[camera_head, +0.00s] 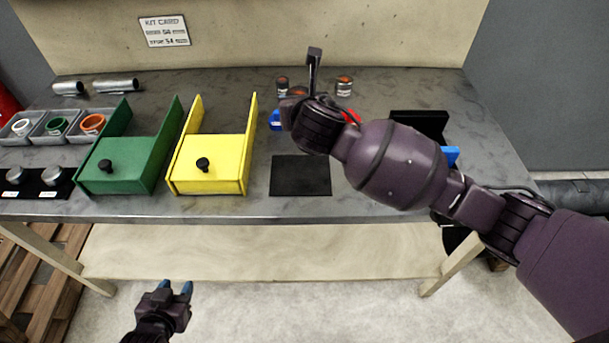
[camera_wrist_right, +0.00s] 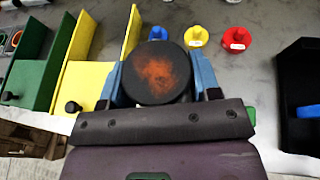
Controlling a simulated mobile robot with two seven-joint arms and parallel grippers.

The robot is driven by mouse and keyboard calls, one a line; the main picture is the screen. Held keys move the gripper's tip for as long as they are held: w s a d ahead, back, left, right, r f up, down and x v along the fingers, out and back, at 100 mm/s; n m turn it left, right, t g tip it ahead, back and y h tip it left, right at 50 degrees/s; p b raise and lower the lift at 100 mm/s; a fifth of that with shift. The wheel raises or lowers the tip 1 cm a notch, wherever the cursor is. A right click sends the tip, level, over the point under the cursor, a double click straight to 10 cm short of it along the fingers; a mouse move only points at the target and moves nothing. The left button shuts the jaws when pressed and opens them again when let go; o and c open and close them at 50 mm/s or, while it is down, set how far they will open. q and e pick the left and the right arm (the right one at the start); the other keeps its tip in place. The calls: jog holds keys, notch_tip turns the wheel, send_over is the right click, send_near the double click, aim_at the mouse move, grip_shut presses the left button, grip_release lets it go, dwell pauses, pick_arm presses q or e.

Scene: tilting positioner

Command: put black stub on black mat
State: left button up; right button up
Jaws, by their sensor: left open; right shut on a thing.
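The black stub (camera_wrist_right: 160,72), round with a rust-orange patch on its face, sits between the blue fingers of my right gripper (camera_wrist_right: 160,75), which is shut on it. In the head view my right gripper (camera_head: 300,112) is over the bench, behind the mat, and hides the stub. The black mat (camera_head: 300,176) is a bare dark square near the bench's front edge, right of the yellow tray. In the wrist view I cannot make out the mat. My left gripper (camera_head: 176,288) is open and empty, low in front of the bench.
The yellow tray (camera_head: 210,165) and green tray (camera_head: 125,165) stand left of the mat. Small cylinders (camera_head: 343,86) stand behind my right gripper. A black holder (camera_head: 419,123) is at the right.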

aim_at(300, 174)
notch_tip(300, 174, down, 20)
jog(key=shift+w+r+b, duration=0.1)
jog(key=shift+w+b, duration=0.05)
jog(key=shift+b, duration=0.9)
jog(key=o, duration=1.4)
jog(key=shift+f, duration=0.2)
jog(key=shift+c, duration=0.2)
jog(key=shift+r, duration=0.15)
jog(key=p+v, duration=0.1)
jog(key=v, duration=1.1)
